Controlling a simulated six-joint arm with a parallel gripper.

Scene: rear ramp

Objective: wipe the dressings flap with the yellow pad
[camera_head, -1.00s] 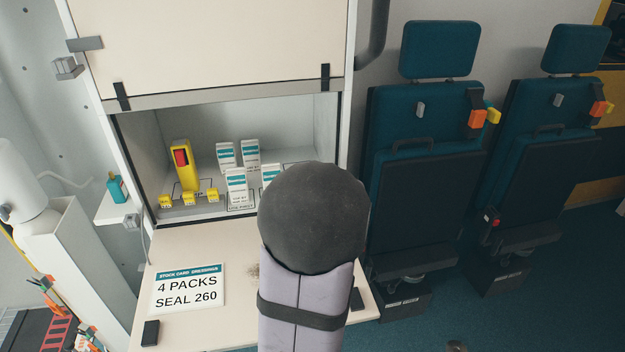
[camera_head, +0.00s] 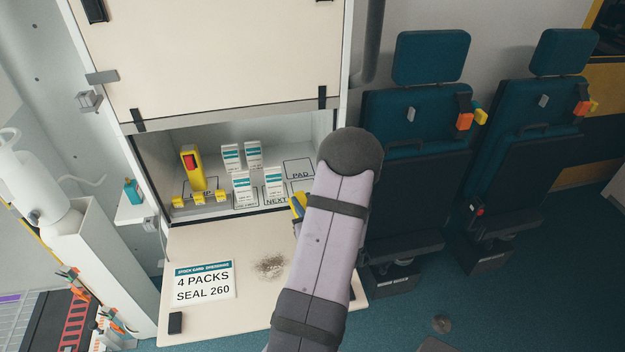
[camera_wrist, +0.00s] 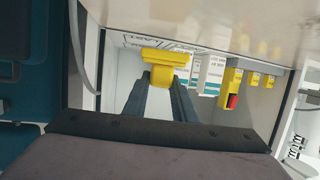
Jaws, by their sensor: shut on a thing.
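The dressings flap (camera_head: 225,322) is folded down in front of the cabinet as a cream shelf. A dark, speckled smudge (camera_head: 270,265) lies on it, right of the stock card (camera_head: 203,283). My gripper (camera_wrist: 160,84) is shut on the yellow pad (camera_wrist: 164,58), which sits between its fingertips in the wrist view. In the head view only a bit of the yellow pad (camera_head: 297,204) shows left of my arm, near the cabinet opening. My arm hides the right part of the flap and most of the gripper there.
Inside the cabinet, several white packs (camera_head: 243,187), a yellow device (camera_head: 194,168) and small yellow items (camera_head: 198,199) stand at left and middle. The outline marked PAD (camera_head: 299,169) is empty. A raised door (camera_head: 215,55) hangs above. Teal seats (camera_head: 410,150) stand at right.

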